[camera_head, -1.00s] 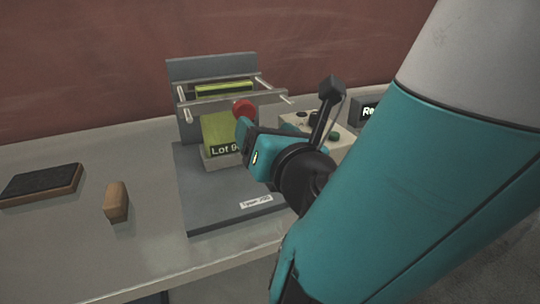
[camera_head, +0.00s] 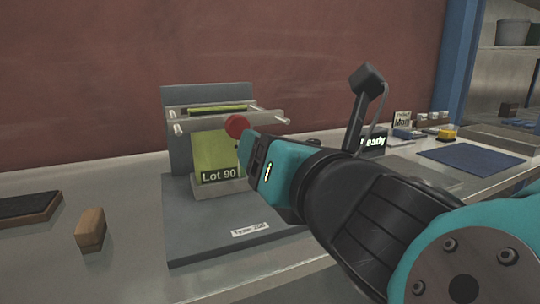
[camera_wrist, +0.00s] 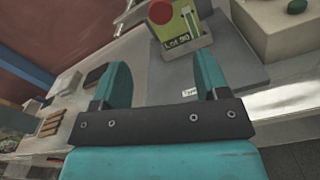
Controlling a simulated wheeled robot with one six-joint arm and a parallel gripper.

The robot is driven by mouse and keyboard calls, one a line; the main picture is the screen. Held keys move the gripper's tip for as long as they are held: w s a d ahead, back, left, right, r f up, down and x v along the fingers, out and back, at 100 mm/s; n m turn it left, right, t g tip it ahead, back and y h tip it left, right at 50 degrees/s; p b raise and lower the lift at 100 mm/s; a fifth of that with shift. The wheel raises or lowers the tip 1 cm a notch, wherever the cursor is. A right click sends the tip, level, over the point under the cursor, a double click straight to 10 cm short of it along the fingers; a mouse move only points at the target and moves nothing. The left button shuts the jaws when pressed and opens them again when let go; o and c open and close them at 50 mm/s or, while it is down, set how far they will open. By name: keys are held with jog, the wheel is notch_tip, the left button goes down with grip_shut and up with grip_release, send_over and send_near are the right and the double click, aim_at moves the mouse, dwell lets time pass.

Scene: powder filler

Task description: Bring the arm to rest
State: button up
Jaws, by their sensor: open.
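My gripper (camera_wrist: 160,88) is open and empty in the wrist view, its two teal fingers spread apart above the bench front. In the head view my arm comes in from the lower right, and its teal gripper body (camera_head: 272,170) is in front of the powder filler's right side. The filler's grey base plate (camera_head: 200,236) lies on the bench. On it a green pouch marked "Lot 90" (camera_head: 213,155) stands in a pale holder, below a frame with bars. A red round knob (camera_head: 236,126) is beside the pouch, close behind my gripper.
A wooden block (camera_head: 90,230) and a dark pad on a wooden base (camera_head: 28,207) lie to the left. A "Ready" display (camera_head: 373,142), a blue mat (camera_head: 470,156) and several small containers are to the right. The bench front edge is clear.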

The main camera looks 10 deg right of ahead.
jog(key=shift+f, duration=0.1)
jog(key=s+d+f+m+g+h, duration=0.1)
jog(key=d+f+m+g+h, duration=0.1)
jog(key=d+f+m+g, duration=0.55)
jog(key=s+d+f+m+g+h, duration=0.15)
jog(key=f+m+g, duration=0.25)
jog(key=f+m, duration=0.6)
jog(key=s+r+m+g+y, duration=0.3)
jog(key=s+m+g, duration=0.3)
jog(key=s+m, duration=0.4)
notch_tip(320, 180, up, 14)
jog(key=m+p, duration=0.1)
jog(key=p, duration=1.2)
jog(key=shift+w+f, duration=0.15)
jog(key=shift+w, duration=0.15)
